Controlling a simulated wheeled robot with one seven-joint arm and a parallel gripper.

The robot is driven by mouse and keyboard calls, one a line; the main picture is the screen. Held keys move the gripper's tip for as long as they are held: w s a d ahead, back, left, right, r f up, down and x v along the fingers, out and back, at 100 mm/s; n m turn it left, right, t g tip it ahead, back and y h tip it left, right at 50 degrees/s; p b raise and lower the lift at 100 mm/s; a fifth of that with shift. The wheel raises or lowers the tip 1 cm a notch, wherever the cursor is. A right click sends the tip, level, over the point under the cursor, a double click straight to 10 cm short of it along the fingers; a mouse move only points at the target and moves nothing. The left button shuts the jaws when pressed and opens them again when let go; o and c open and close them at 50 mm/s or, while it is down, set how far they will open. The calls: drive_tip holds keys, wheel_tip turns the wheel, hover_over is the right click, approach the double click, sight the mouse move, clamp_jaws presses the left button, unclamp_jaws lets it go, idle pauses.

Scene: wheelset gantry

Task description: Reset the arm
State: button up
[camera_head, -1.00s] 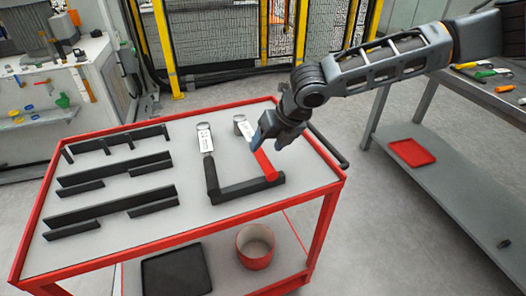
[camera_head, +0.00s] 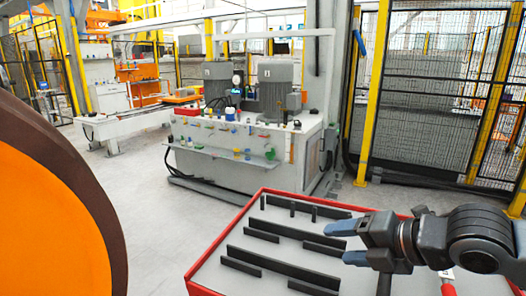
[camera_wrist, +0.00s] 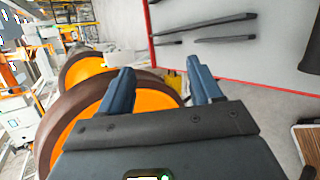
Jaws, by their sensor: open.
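My gripper (camera_head: 345,243) is at the lower right of the head view, pointing left over the red-rimmed cart. Its blue-grey fingers are apart. In the wrist view the two fingers (camera_wrist: 162,86) stand clearly apart with nothing between them. Behind them I see an orange wheel with a dark rim (camera_wrist: 92,122). My forearm runs off the right edge of the head view and hides part of the cart.
The red-rimmed cart (camera_head: 205,291) carries several black bars (camera_head: 268,262). A large orange wheel (camera_head: 45,215) fills the left edge. A grey machine bench (camera_head: 225,175) stands behind, with yellow-framed mesh fencing (camera_head: 435,90) at right. Grey floor lies open at left.

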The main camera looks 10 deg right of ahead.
drive_tip(key=s+a+r+m+t+y, duration=0.25)
drive_tip(key=a+r+m+t, duration=0.25)
drive_tip(key=a+r+m, duration=0.3)
drive_tip(key=s+a+r+m+t+y, duration=0.1)
drive_tip(key=a+r+m+t+y, duration=0.2)
drive_tip(key=a+r+m+t, duration=0.45)
drive_tip(key=s+d+f+m+g+h, duration=0.1)
drive_tip(key=s+d+f+m+h, duration=0.3)
drive_tip(key=s+f+m+h, duration=0.3)
drive_tip(key=s+d+f+m+g+h, duration=0.1)
drive_tip(key=s+d+f+m+h, duration=0.2)
drive_tip(key=s+f+m+h, duration=0.45)
drive_tip(key=s+d+f+g+y, duration=0.1)
drive_tip(key=s+d+f, duration=0.3)
drive_tip(key=s, duration=0.8)
drive_tip(key=s+d+f+n+g+y, duration=0.1)
drive_tip(key=s+d+f+g, duration=0.2)
drive_tip(key=s, duration=0.9)
drive_tip(key=d+f, duration=0.1)
drive_tip(key=d, duration=0.2)
drive_tip(key=shift+g, duration=0.35)
drive_tip(key=shift+s, duration=0.1)
